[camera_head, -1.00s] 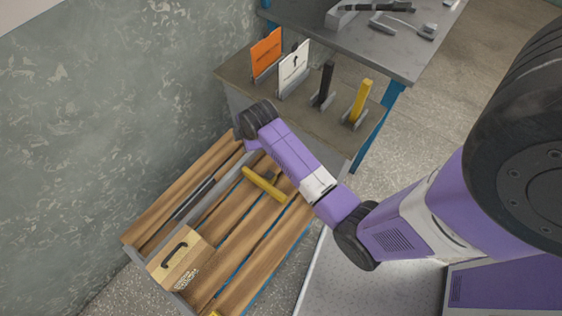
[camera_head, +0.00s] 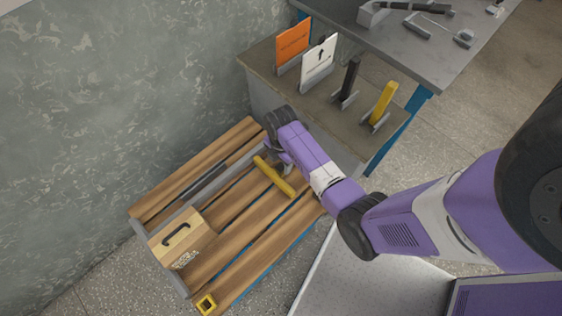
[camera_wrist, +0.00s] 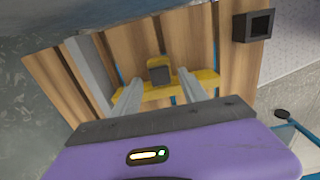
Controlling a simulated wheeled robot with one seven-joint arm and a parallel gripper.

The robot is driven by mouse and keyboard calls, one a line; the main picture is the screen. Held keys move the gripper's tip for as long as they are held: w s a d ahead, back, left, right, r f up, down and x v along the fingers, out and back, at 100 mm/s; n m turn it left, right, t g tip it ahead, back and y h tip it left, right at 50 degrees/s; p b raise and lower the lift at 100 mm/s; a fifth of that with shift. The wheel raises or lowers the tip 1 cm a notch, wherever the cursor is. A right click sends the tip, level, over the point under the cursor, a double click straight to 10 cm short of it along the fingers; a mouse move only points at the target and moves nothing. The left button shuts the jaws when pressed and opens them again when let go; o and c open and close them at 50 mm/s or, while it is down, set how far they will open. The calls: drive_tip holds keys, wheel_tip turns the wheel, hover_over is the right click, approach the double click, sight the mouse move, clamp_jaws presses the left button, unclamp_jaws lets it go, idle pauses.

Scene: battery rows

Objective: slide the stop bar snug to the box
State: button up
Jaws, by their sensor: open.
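The yellow stop bar (camera_head: 274,177) lies across the slatted wooden pallet (camera_head: 228,222), well apart from the box. My gripper is open, one finger to each side of the knob. Whether the fingers touch the bar cannot be told. In the head view my wrist hides the fingertips.
A grey rail (camera_head: 180,222) runs along the pallet's left side, by a dark strip. A bench (camera_head: 262,75) holding an orange card, a white card, and black and yellow upright pieces stands close behind my wrist. The slats between bar and box look clear.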

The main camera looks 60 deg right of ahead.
drive_tip(key=shift+f, duration=0.5)
clamp_jaws()
idle(1.2)
